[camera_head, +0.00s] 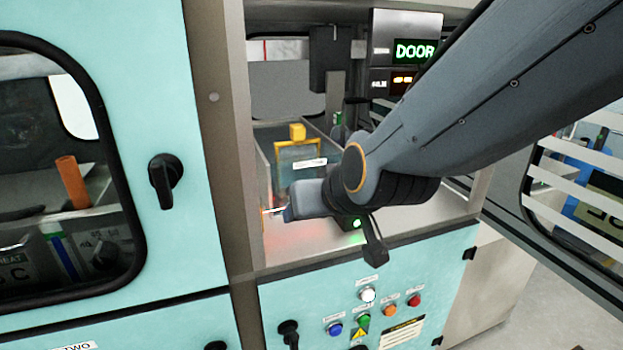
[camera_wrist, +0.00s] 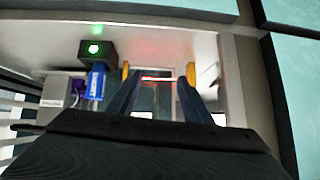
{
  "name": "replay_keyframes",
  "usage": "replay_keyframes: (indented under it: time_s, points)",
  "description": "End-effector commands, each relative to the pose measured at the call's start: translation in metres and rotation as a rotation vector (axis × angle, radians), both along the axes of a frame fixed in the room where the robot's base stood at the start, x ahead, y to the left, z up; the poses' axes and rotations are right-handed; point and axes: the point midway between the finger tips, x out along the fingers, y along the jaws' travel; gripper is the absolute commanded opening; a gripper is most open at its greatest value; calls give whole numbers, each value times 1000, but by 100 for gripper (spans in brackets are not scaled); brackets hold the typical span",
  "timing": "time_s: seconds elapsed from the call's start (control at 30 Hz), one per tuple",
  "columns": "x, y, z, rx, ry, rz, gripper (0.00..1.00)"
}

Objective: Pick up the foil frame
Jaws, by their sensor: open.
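The thing I take for the foil frame is a yellow-edged upright frame (camera_head: 277,168) with a yellow block-shaped top (camera_head: 297,132), standing in the open bay. A white label lies across it in the head view, and my arm hides its lower right part. My gripper (camera_wrist: 158,78) is in the bay, in front of and below the frame's top in the head view. Its two fingers stand apart in the wrist view with nothing clearly held between them. Yellow patches show beside both fingertips; I cannot tell whether they belong to the frame or the fingers.
A teal door with a black handle (camera_head: 165,174) stands left of the bay. A lit "DOOR" display (camera_head: 414,52) is at the back right. A panel of coloured buttons (camera_head: 364,320) lies below. In the wrist view, a black box (camera_wrist: 96,62) with a green light sits left of the fingers.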

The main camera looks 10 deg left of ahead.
Motion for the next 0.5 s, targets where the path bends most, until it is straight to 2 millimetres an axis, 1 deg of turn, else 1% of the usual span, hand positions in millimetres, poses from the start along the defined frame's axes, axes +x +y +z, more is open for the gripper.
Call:
replay_keyframes:
  time_s: [0.03, 0.07, 0.1, 0.17, 0.23, 0.33, 0.4, 0.5]
  points:
    - [10, 13, 5, 30, -67, 15, 45]
    - [16, 20, 11, 49, -109, 21, 45]
    - [24, 30, 21, 76, -170, 29, 45]
    - [35, 42, 37, 119, -265, 37, 45]
    - [52, 51, 54, 170, -378, 33, 45]
    - [76, 55, 74, 234, -521, 14, 45]
    - [94, 49, 79, 261, -582, -6, 45]
    - [115, 37, 78, 284, -626, -33, 45]
